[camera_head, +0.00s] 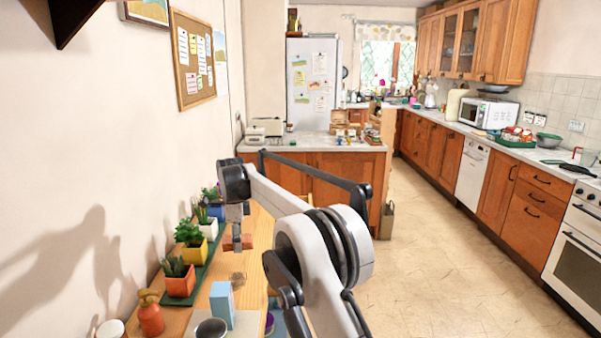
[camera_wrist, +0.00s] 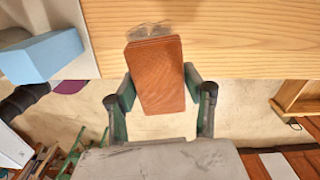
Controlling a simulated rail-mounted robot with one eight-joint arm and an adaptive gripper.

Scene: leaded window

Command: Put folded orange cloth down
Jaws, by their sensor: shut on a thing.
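The folded orange cloth (camera_wrist: 157,72) is a flat, orange-brown block with thin layers at its far end. My gripper (camera_wrist: 160,92) is shut on it, with a finger against each long side. In the wrist view the cloth's far part overlaps the wooden table (camera_wrist: 220,35) and its near part lies over the floor beyond the table edge. In the head view the cloth (camera_head: 238,243) hangs below my gripper (camera_head: 236,222), above the table (camera_head: 259,235). I cannot tell how high it is above the tabletop.
A light blue box (camera_head: 222,303) and grey cup (camera_head: 210,329) stand on the table's near part. Potted plants (camera_head: 180,278) line the wall side on a green tray. An orange bottle (camera_head: 151,314) stands nearer. A faint clear or wire object (camera_wrist: 150,29) lies just past the cloth.

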